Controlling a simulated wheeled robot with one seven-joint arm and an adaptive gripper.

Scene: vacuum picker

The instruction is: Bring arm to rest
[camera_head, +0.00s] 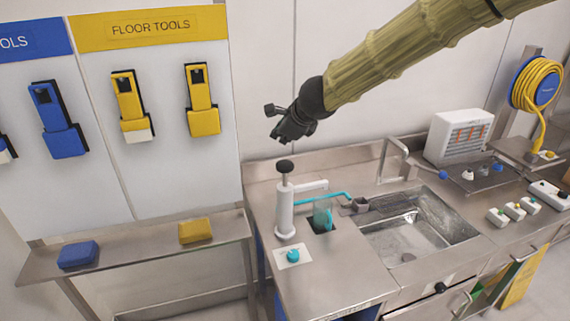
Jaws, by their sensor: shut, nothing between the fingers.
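My gripper (279,124) is at the end of my arm, which reaches in from the upper right in a yellow-green ribbed sleeve. The gripper is black, shut and empty. It hangs in the air in front of the pale wall, above the white pump device (285,212) with a black knob in the picture. It touches nothing that I can see.
A tool board (160,85) and a shelf (140,249) are left.

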